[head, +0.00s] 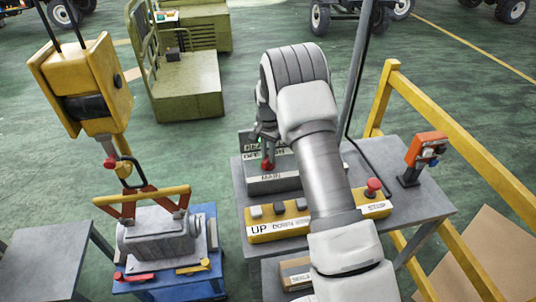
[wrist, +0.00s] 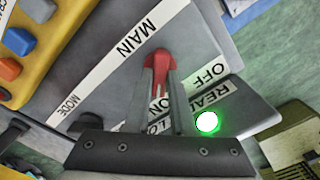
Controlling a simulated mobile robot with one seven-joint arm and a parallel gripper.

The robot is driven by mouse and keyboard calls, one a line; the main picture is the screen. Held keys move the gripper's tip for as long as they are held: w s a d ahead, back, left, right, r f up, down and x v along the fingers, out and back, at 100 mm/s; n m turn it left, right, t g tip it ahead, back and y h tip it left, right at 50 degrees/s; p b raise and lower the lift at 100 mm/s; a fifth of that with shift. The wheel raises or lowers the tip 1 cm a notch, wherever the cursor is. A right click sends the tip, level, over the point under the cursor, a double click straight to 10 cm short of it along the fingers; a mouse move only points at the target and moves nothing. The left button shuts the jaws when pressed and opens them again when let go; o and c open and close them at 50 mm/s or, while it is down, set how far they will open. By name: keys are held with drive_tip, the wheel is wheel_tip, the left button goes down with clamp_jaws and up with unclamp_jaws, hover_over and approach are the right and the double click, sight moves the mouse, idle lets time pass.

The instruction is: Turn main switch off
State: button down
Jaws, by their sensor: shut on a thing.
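The main switch is a grey box (head: 272,184) labelled MAIN on the control table, with a red lever (head: 267,164). In the wrist view the red lever (wrist: 159,62) lies between the two fingers of my gripper (wrist: 161,78). My gripper (head: 267,148) is shut on this lever from above. The ON lettering (wrist: 161,104) shows by the lever between the fingers, and the OFF label (wrist: 207,75) is to their right. A green light (wrist: 207,121) glows beside the READY label. My gripper hides part of the panel, so the exact lever setting is unclear.
A yellow button box (head: 278,223) with UP and DOWN labels stands in front of the switch, with a red stop button (head: 373,187) at its right. An orange device (head: 428,147) stands at the table's right. A yellow hoist (head: 85,85) hangs at left, above a grey machine part (head: 158,236).

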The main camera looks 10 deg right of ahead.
drive_tip(key=shift+n+b, duration=0.3)
drive_tip(key=shift+b, duration=0.05)
drive_tip(key=n+b, duration=0.3)
drive_tip(key=shift+f+n, duration=0.1)
drive_tip(key=shift+n, duration=0.2)
drive_tip(key=n+b, duration=0.2)
drive_tip(key=n, duration=0.2)
drive_tip(key=shift+n, duration=0.3)
drive_tip(key=n+b, duration=0.1)
drive_tip(key=n, duration=0.8)
drive_tip(key=shift+r+b, duration=0.2)
drive_tip(key=shift+b, duration=0.1)
drive_tip(key=c, duration=0.8)
unclamp_jaws()
drive_tip(key=shift+o, duration=0.2)
